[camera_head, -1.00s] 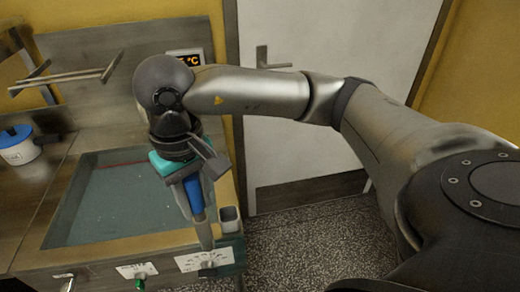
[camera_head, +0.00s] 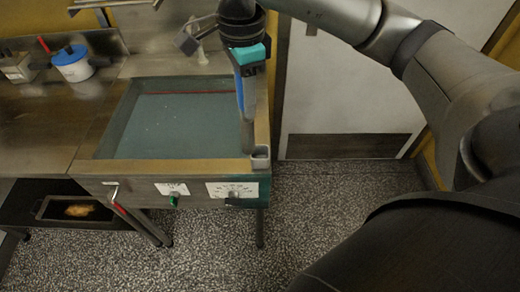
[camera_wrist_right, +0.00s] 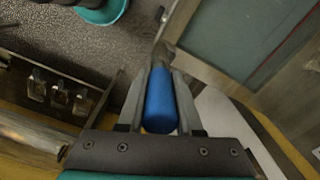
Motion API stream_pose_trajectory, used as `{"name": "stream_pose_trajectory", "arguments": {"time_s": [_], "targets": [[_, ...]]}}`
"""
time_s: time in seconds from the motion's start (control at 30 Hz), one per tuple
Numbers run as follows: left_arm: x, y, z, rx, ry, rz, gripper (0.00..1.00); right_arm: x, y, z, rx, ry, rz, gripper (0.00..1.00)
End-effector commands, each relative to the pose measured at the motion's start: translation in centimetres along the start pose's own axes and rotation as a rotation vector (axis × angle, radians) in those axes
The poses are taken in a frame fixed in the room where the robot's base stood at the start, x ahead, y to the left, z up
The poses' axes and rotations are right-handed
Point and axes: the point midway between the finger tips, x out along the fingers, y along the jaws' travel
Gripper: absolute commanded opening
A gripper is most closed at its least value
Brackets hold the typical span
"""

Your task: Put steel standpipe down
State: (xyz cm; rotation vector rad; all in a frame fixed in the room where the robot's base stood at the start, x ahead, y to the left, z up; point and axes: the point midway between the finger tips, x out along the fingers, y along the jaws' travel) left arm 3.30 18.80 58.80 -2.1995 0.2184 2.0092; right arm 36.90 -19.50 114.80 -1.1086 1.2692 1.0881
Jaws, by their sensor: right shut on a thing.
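The steel standpipe (camera_head: 247,122) has a blue sleeve at its upper part and a bare steel lower part. It hangs nearly upright at the right side of the liquid-filled basin (camera_head: 140,166). In the right wrist view the blue sleeve (camera_wrist_right: 160,101) lies between the two fingers, with steel beyond it. My right gripper (camera_head: 240,75) is shut on the standpipe's blue sleeve. The pipe's lower end appears close to a small square metal cup (camera_head: 261,157) at the basin's front right corner; I cannot tell whether they touch. My left gripper is not in view.
A blue-lidded white pot (camera_head: 73,66) stands on the counter at left. A green knob (camera_head: 173,200) and a dial plate (camera_head: 232,190) are on the basin's front. A white door (camera_head: 345,90) is at right. Speckled floor (camera_head: 230,255) is clear in front.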

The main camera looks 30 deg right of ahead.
Motion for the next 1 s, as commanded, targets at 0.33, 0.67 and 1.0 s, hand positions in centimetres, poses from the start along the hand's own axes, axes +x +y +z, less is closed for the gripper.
{"name": "stream_pose_trajectory", "arguments": {"time_s": [0.33, 0.67, 1.0], "targets": [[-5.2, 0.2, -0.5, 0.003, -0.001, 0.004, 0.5, -6.0, -1.6, -2.0, 0.776, 0.0, 0.005, 0.0], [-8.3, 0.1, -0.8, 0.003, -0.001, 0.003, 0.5, -9.7, -2.5, -3.6, 1.364, 0.006, 0.011, 0.0], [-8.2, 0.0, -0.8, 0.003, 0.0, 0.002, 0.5, -8.1, -2.6, -3.9, 1.503, 0.01, 0.018, 0.0]]}}
